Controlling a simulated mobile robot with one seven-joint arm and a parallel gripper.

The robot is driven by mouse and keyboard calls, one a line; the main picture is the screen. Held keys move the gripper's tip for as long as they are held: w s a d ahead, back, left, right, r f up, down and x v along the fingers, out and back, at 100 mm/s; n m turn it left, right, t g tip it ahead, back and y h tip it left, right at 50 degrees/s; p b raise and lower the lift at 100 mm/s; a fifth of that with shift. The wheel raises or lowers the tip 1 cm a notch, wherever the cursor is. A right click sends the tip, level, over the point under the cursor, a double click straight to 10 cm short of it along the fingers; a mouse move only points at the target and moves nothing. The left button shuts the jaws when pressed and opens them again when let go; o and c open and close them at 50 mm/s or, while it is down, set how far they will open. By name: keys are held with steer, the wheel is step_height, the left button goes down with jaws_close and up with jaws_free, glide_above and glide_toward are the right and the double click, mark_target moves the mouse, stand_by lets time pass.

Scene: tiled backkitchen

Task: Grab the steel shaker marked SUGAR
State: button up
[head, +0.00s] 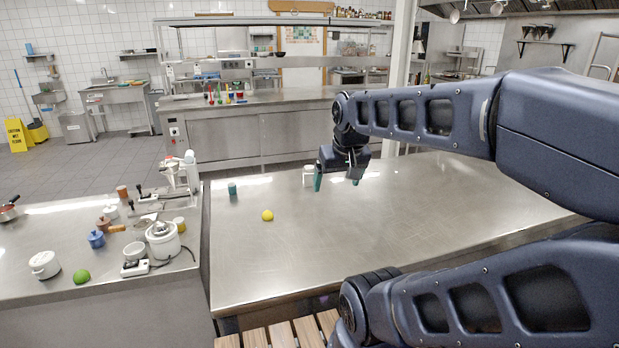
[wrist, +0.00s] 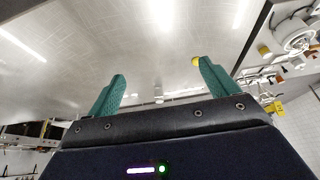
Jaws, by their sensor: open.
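A small pale shaker-like container (head: 307,174) stands on the steel table (head: 400,215), just left of my gripper in the head view. Its marking is too small to read, so I cannot tell whether it says SUGAR. My gripper (head: 337,182) hangs over the table with its two teal fingers apart and nothing seen between them. In the head view its left finger overlaps the container's right side closely; I cannot tell whether they touch. In the wrist view my gripper (wrist: 162,70) is spread wide. A small pale object (wrist: 158,98) shows between the fingers, too small to identify.
A lemon (head: 267,215) and a teal cylinder (head: 232,189) stand left on the same table. The table's right half is clear. A left counter (head: 60,215) holds a rice cooker (head: 163,241), a white pot (head: 45,264) and a lime (head: 82,276). A gap separates counter and table.

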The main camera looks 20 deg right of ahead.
steer(key=shift+c, duration=0.9)
